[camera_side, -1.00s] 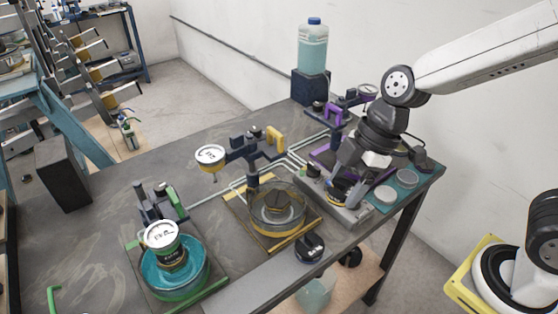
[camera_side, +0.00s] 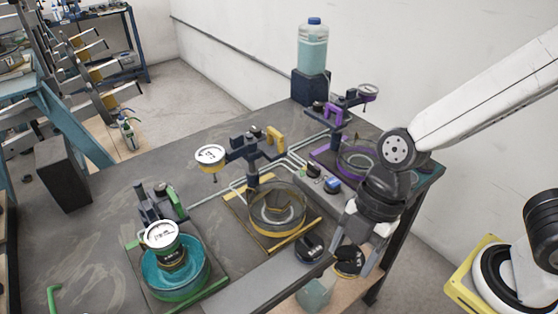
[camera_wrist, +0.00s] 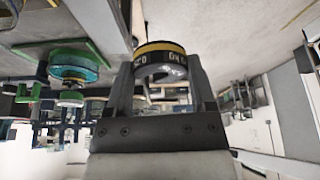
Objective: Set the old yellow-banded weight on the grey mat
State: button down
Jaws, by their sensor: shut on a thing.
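My gripper (camera_side: 350,258) is shut on a black weight with a yellow band (camera_side: 348,264). It holds the weight at the table's front edge, low and right of the middle. In the wrist view the weight (camera_wrist: 160,49) sits between both fingers, its yellow band uppermost and white marks on its dark side. A lighter grey strip (camera_side: 245,292) runs along the table's front edge, left of my gripper; I cannot tell whether it is the grey mat. Another black weight (camera_side: 310,247) stands beside that strip, left of my gripper.
A teal dish (camera_side: 165,285) is at front left. A purple stand (camera_side: 333,115) is behind.

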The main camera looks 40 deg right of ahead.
jog(key=w+a+f, duration=0.4)
jog(key=w, duration=0.3)
send_near(269, 279)
jog(key=shift+s+a+f, duration=0.75)
jog(key=shift+a, duration=0.15)
jog(key=shift+w+a+f, duration=0.25)
jog(key=shift+w+f, duration=0.15)
jog(key=shift+f, duration=0.1)
jog(key=shift+w+a+f, duration=0.1)
jog(key=shift+w+f, duration=0.05)
jog(key=shift+f, duration=0.1)
jog(key=shift+w+f, duration=0.1)
jog(key=shift+f, duration=1.45)
jog(key=shift+f, duration=0.15)
grip_release()
